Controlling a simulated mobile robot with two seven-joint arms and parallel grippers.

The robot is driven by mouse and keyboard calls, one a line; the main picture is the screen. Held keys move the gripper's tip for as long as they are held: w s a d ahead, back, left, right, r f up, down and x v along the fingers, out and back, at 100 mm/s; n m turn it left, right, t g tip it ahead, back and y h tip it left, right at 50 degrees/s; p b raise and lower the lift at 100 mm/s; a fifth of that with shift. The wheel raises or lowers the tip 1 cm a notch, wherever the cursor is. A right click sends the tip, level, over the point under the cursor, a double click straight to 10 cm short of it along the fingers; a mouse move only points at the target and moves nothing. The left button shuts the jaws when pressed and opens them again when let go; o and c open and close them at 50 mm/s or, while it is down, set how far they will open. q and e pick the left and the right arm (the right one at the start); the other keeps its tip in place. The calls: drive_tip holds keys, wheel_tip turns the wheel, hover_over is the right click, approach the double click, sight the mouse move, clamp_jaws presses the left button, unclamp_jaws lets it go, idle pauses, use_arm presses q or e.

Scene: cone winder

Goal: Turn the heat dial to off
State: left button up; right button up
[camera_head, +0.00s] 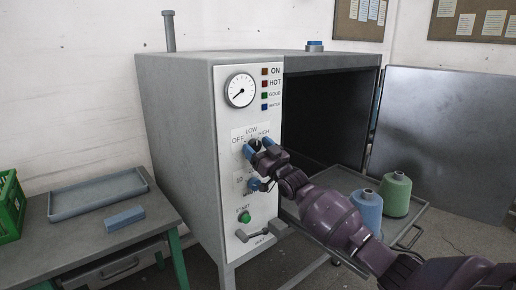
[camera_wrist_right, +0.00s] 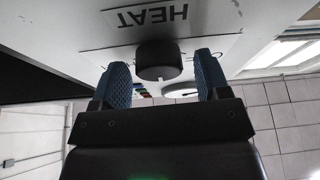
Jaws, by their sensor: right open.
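The heat dial (camera_head: 254,143) is a black round knob on the white front panel, with OFF, LOW and HIGH printed around it. My right gripper (camera_head: 258,148) is at the dial, with blue fingertips partly covering it. In the right wrist view, which is upside down, the dial (camera_wrist_right: 158,58) sits between the two open blue fingers of the gripper (camera_wrist_right: 162,66), with gaps on both sides. A small white mark on the dial points toward its upper side, roughly at LOW. The HEAT label (camera_wrist_right: 150,15) is beside it. My left gripper is not in view.
Below the dial are a second dial (camera_head: 255,184), partly hidden, a green START button (camera_head: 244,217) and a vent lever (camera_head: 251,236). A gauge (camera_head: 240,90) is above. A blue cone (camera_head: 367,209) and green cone (camera_head: 396,194) stand on a tray before the open chamber.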

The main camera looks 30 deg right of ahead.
drive_tip(key=shift+c, duration=0.4)
drive_tip(key=c, duration=0.8)
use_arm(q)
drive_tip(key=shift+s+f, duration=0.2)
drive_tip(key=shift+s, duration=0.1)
use_arm(e)
drive_tip(key=shift+c, duration=0.2)
